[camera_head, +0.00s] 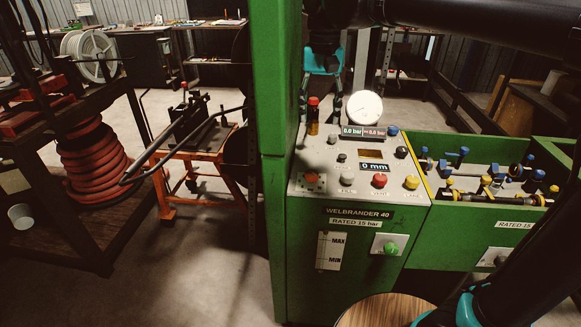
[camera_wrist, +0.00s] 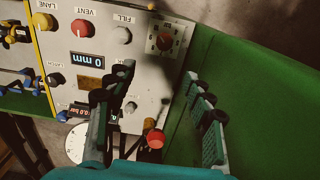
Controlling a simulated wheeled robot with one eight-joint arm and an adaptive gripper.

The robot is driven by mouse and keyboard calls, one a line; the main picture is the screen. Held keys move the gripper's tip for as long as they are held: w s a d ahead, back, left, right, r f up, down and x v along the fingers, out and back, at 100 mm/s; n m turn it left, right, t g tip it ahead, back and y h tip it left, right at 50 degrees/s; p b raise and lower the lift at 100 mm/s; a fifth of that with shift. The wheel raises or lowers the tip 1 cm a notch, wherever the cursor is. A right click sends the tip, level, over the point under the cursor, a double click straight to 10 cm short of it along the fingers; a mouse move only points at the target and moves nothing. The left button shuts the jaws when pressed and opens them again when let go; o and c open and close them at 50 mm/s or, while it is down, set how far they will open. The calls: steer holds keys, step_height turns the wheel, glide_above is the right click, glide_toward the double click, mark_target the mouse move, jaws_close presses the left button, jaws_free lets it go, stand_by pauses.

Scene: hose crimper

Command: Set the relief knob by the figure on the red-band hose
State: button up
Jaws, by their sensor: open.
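My gripper (camera_head: 321,103) hangs open and empty over the back left of the machine's sloped panel (camera_head: 335,155). In the wrist view its two fingers (camera_wrist: 162,85) stand wide apart, tips over the panel. A red-capped, amber upright part (camera_head: 313,103) stands at the panel's back left edge, close by the fingers; its red top shows between them in the wrist view (camera_wrist: 155,139). I cannot tell whether it is the relief knob. Hoses with yellow, black and blue ends lie in the green trough (camera_head: 470,150). No red band or figure on a hose is readable.
The panel has a red VENT knob (camera_head: 380,180), a yellow LANE knob (camera_head: 412,182), a white FILL knob (camera_head: 347,179) and a 0 mm display (camera_head: 374,167). A round gauge (camera_head: 365,107) stands behind. A green post (camera_head: 274,120) rises close left of the gripper.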

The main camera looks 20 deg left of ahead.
glide_toward(312, 172)
step_height(312, 172, down, 9)
steer(key=shift+r, duration=0.1)
stand_by(0.5)
steer(key=c, duration=1.2)
